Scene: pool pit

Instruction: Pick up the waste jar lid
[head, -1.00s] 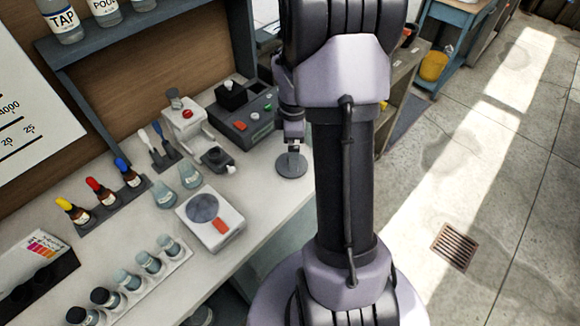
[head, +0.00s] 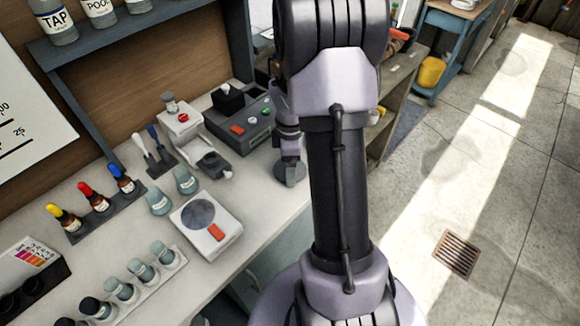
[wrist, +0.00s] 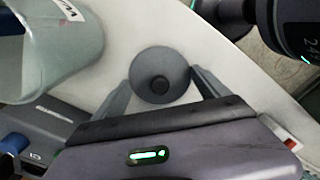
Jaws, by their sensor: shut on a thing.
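The waste jar lid (wrist: 160,88) is a round grey disc with a dark knob in its middle, on or just above the pale bench. In the wrist view my gripper (wrist: 159,76) has one finger at each side of the lid and is shut on its rim. In the head view the lid (head: 281,172) is partly covered by my gripper (head: 291,174), near the bench's front edge. A translucent jar (wrist: 45,62) with a label starting with "W" stands upper left in the wrist view; most of its label is cut off.
A white scale (head: 188,240) with a red button, a white instrument (head: 184,120), a dark box (head: 245,137) with coloured buttons and two small beakers (head: 158,201) stand to the left. The bench edge is close on the right, with open floor beyond.

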